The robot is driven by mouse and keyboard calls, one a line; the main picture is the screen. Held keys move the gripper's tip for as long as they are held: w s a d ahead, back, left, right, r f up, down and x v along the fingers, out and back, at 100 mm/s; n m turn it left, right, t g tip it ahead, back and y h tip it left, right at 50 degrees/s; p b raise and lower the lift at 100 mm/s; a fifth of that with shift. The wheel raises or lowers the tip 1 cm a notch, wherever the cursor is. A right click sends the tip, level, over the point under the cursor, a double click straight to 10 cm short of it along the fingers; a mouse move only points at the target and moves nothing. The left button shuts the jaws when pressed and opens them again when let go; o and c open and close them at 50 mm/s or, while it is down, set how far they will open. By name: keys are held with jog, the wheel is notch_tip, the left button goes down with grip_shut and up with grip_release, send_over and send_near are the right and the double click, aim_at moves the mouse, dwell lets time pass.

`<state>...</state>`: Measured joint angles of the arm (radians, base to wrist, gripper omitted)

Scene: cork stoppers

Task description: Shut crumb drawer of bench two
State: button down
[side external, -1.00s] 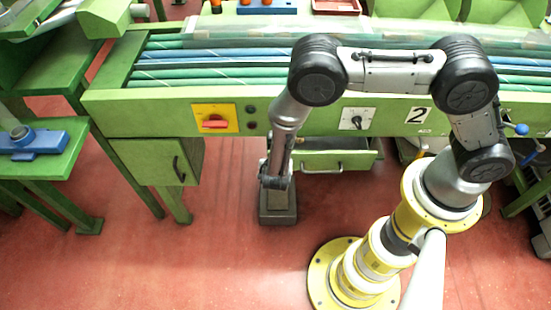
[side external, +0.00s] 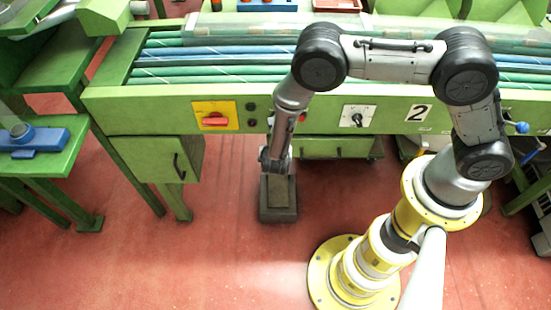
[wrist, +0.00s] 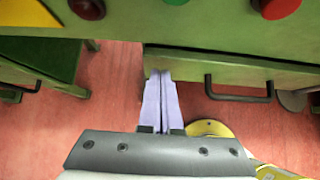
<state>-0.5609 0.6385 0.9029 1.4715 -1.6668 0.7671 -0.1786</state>
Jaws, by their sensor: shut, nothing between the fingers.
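The crumb drawer (side external: 338,149) is a green front with a dark handle, low under the green bench marked 2 (side external: 418,113). No open interior shows now; whether it sits fully flush I cannot tell. In the wrist view the drawer front (wrist: 222,66) and its handle (wrist: 240,97) lie right ahead. My gripper (wrist: 158,76) is shut and empty, with its pale fingertips at the drawer front, left of the handle. They look to be touching it. In the side view the fingers are hidden by my wrist.
A green cupboard (side external: 155,160) hangs under the bench at left. A red switch on a yellow plate (side external: 215,117) and a dial (side external: 356,117) are on the bench front. The floor in front is clear.

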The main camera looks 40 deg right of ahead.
jog(key=s+a+f+v, duration=0.1)
jog(key=v, duration=1)
jog(key=w+d+r+m, duration=0.3)
jog(key=r, duration=0.4)
jog(key=w+d+r+m, duration=0.3)
jog(key=r, duration=0.4)
jog(key=s+d+r+m+g, duration=0.1)
jog(key=s+d+r+m, duration=0.3)
jog(key=d+r+m, duration=0.55)
jog(key=s+d+r+m+y, duration=0.1)
jog(key=s+d+r+m, duration=0.15)
jog(key=s+r, duration=0.35)
jog(key=s+d+r+m+y, duration=0.2)
jog(key=s+r+m, duration=0.25)
jog(key=s, duration=0.35)
jog(key=s+a+f+m+y, duration=0.2)
jog(key=s+a+m+y, duration=0.1)
jog(key=s+a+m, duration=0.1)
jog(key=shift+s+a, duration=0.65)
jog(key=shift+s, duration=0.75)
